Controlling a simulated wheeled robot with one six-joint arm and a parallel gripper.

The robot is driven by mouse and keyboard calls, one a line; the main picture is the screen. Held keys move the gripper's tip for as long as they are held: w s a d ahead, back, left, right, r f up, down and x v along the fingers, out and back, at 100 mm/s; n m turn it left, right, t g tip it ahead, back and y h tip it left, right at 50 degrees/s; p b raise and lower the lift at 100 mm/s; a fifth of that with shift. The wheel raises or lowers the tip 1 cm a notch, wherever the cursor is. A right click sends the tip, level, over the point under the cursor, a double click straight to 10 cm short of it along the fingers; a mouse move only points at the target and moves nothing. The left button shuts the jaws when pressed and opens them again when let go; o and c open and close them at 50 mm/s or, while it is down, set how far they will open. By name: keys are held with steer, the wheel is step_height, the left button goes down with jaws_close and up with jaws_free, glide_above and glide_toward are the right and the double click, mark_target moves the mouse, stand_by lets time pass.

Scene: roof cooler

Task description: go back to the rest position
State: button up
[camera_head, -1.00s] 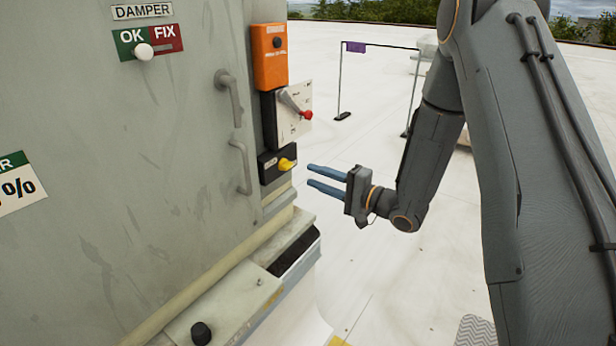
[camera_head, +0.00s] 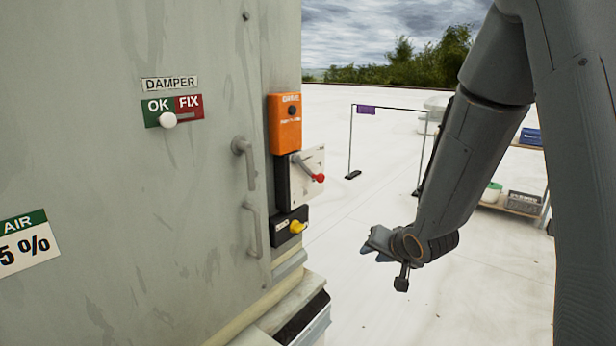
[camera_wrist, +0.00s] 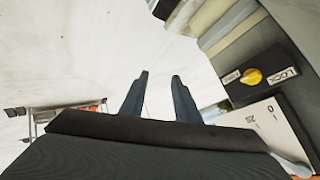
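My gripper (camera_head: 372,246) hangs in free air to the right of the grey cooler cabinet (camera_head: 120,230), apart from it, with its fingers seen end-on in the head view. In the wrist view my gripper (camera_wrist: 160,82) has its two blue-grey fingers apart, with only white roof between them. On the cabinet's corner are an orange box (camera_head: 285,122), a switch plate with a red-tipped lever (camera_head: 317,177) and a black box with a yellow knob (camera_head: 297,227). The yellow knob (camera_wrist: 251,76) also shows in the wrist view, beside the word LOCK.
Two handles (camera_head: 250,165) stick out from the cabinet door. A purple-tagged rail frame (camera_head: 367,109) stands behind my gripper. A shelf (camera_head: 525,205) with bins stands at the right. White roof (camera_head: 360,300) is clear around my gripper.

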steer(key=s+d+n+g+h, duration=0.2)
steer(key=s+g, duration=0.6)
steer(key=s, duration=1.7)
steer(key=shift+r+n, duration=0.45)
steer(key=shift+n, duration=0.65)
steer(key=shift+w, duration=0.1)
steer(key=shift+c, duration=0.4)
